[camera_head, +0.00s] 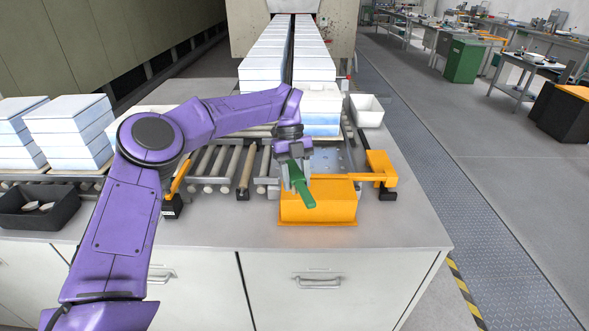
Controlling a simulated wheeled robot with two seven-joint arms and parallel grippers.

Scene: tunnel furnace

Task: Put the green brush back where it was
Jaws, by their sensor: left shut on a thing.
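The green brush (301,192) is in my left gripper (295,176), which is shut on it. The brush is tilted, with its green end pointing down and to the right, in front of the orange box (335,200) on the worktable. I cannot tell whether the brush touches the box. My purple left arm reaches in from the left, and its wrist is above the brush and the rollers. The upper end of the brush is partly hidden by the gripper. My right gripper is not in view.
White-blue stacked blocks (262,75) run in two rows towards the furnace opening. A roller conveyor (215,168) lies behind the box. A white tray (367,110) is at the back right, and a black tray (42,208) with pale pieces is at the left. The right table corner is clear.

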